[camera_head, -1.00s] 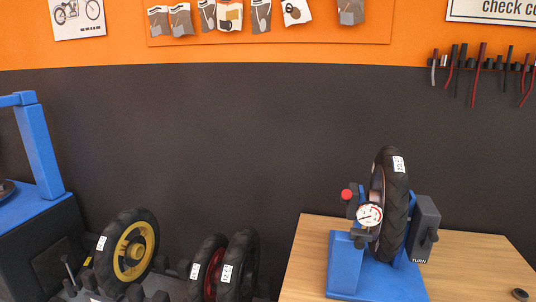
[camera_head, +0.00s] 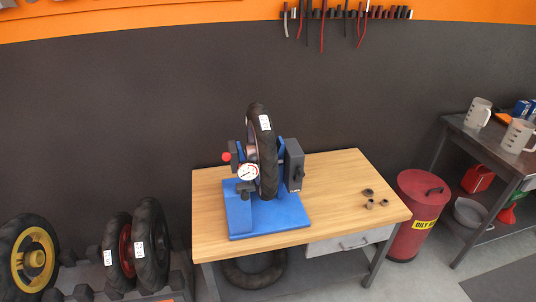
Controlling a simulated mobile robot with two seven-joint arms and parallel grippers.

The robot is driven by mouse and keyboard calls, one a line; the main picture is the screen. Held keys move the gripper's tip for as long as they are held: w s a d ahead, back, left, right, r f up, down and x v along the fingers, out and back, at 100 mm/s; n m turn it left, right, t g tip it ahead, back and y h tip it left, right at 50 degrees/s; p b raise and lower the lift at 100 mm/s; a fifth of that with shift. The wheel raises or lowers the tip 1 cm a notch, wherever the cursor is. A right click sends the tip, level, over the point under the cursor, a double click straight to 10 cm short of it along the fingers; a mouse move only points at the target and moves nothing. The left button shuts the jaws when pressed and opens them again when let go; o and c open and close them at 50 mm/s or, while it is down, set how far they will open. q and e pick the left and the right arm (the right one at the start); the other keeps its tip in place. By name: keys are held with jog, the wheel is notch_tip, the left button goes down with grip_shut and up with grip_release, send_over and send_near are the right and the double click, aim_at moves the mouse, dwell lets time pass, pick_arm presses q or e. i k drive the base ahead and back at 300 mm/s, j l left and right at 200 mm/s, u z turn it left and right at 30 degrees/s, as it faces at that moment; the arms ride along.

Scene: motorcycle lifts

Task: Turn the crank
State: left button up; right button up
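The crank (camera_head: 299,175) is a small dark handle on the right face of a dark grey box (camera_head: 294,160). The box is on the right side of a blue stand (camera_head: 262,216) on a wooden workbench. A black tyre (camera_head: 264,150) with a white label is mounted upright in the stand. A round white dial gauge (camera_head: 248,172) and a red knob (camera_head: 227,157) sit at its left. Neither of my grippers shows in this view.
The wooden workbench (camera_head: 345,180) has small dark rings (camera_head: 369,202) on its right part and bare wood around the stand. A red bin (camera_head: 418,205) and a grey table (camera_head: 480,145) with jugs stand at right. Spare wheels (camera_head: 30,262) stand at lower left.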

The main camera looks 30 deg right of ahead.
aim_at(300, 173)
jog(key=i+j+z, duration=0.3)
jog(key=i, duration=0.2)
jog(key=i+j+z, duration=0.3)
jog(key=i, duration=0.2)
